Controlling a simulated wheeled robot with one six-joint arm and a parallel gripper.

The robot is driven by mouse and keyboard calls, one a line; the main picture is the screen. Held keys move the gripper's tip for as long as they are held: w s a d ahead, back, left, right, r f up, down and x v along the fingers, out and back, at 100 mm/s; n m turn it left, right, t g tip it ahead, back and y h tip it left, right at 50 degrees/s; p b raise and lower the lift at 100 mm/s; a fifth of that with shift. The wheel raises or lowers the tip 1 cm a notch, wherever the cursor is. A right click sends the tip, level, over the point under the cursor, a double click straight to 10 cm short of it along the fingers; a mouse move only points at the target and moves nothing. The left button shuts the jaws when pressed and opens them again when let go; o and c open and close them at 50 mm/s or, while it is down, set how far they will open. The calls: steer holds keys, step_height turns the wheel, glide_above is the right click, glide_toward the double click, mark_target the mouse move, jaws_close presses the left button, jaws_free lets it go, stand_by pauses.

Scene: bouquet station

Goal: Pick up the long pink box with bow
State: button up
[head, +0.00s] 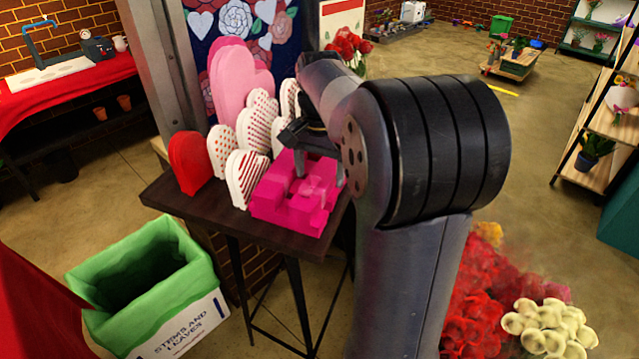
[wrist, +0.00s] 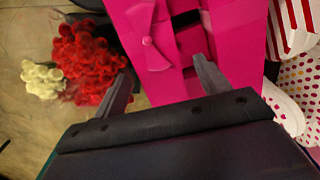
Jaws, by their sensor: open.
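The long pink box with a bow (head: 290,212) lies on a small dark table, at its front right part. In the wrist view the pink box (wrist: 235,35) fills the upper middle, with its bow (wrist: 150,40) on its left part. My gripper (head: 315,165) is over the box in the head view. In the wrist view my gripper (wrist: 165,80) is open, with one finger left of the box's edge and the other over the box. Whether the fingers touch the box is unclear. My arm hides the box's right side in the head view.
Several heart-shaped boxes, including a red one (head: 189,163), a large pink one (head: 240,85) and white patterned ones (head: 245,178), stand behind and left of the box on the dark table (head: 185,215). A green-lined bin (head: 150,285) stands front left.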

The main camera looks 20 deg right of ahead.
step_height(320, 180, down, 2)
steer(key=shift+f, duration=0.1)
steer(key=c, duration=1.1)
